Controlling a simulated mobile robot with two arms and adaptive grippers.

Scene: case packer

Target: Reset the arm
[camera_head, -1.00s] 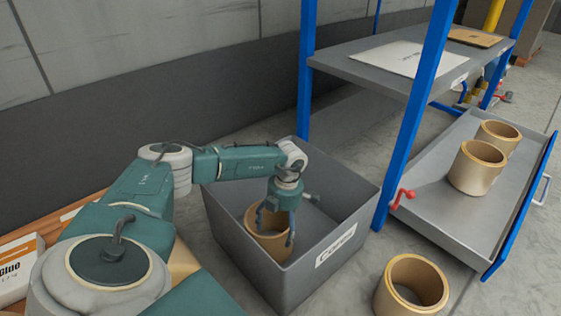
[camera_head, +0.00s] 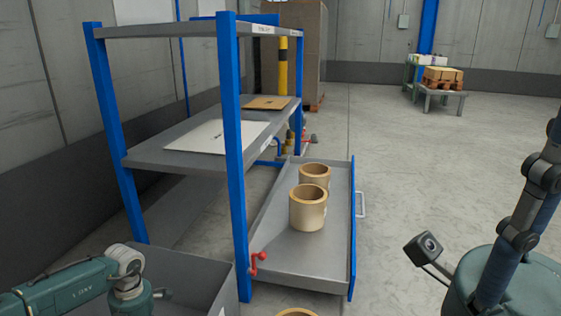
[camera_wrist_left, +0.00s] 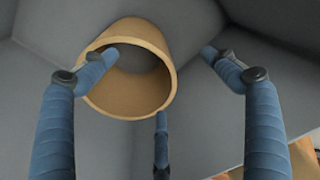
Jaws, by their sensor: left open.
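My left arm comes in at the lower left of the head view, its wrist over the grey bin (camera_head: 205,278); the fingers are below the picture edge. In the left wrist view my left gripper (camera_wrist_left: 160,76) is open, its blue fingers spread. A tan cardboard ring (camera_wrist_left: 125,100) lies in the bin under it. One finger overlaps the ring's opening in the picture; I cannot tell whether it touches. Part of my right gripper (camera_head: 525,225) shows at the right of the head view, with one finger pointing up; its other fingers are out of view.
Another ring (camera_head: 297,313) shows at the bottom edge. The floor (camera_head: 400,150) on the right is open.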

